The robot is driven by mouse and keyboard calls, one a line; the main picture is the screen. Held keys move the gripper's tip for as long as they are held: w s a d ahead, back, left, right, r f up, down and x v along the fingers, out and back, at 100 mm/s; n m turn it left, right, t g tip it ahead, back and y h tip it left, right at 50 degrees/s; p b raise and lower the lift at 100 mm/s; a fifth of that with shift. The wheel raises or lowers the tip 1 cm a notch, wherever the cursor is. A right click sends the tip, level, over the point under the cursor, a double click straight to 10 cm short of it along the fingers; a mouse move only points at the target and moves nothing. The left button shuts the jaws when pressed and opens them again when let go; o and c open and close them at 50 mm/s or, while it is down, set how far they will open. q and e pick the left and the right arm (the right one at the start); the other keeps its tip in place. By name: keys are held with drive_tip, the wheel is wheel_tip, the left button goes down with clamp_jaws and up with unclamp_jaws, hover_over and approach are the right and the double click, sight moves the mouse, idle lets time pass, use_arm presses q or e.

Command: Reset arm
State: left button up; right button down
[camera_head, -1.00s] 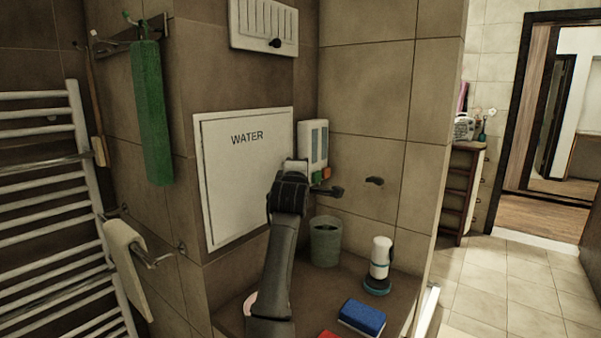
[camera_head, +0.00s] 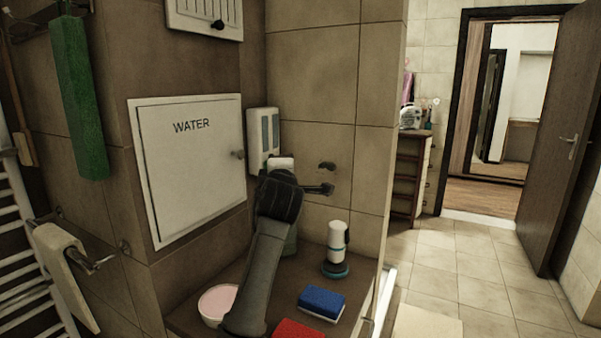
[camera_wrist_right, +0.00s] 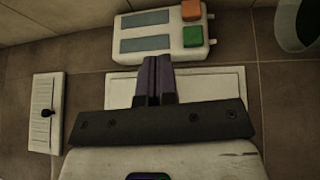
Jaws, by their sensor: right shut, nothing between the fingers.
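My right arm rises from the bottom middle of the head view, with its black wrist joint in front of the wall near the dispenser. My right gripper (camera_wrist_right: 153,62) shows in the wrist view with its dark fingers together and nothing between them. In that view the white dispenser (camera_wrist_right: 158,38) with orange and green parts lies beyond the fingertips; I cannot tell the distance. The dispenser also shows in the head view (camera_head: 263,138), left of and above the wrist. My left gripper is in neither current view.
A white WATER panel (camera_head: 190,165) is on the wall to the left. A pink bowl (camera_head: 216,303), blue sponge (camera_head: 322,302), red item (camera_head: 298,329) and white-and-teal brush (camera_head: 337,248) are on the ledge around my forearm. A bin (camera_head: 290,242) is mostly hidden behind it. Open floor lies right.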

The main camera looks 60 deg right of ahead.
drive_tip(key=s, duration=0.4)
drive_tip(key=shift+s+f, duration=0.2)
drive_tip(key=shift+s, duration=0.05)
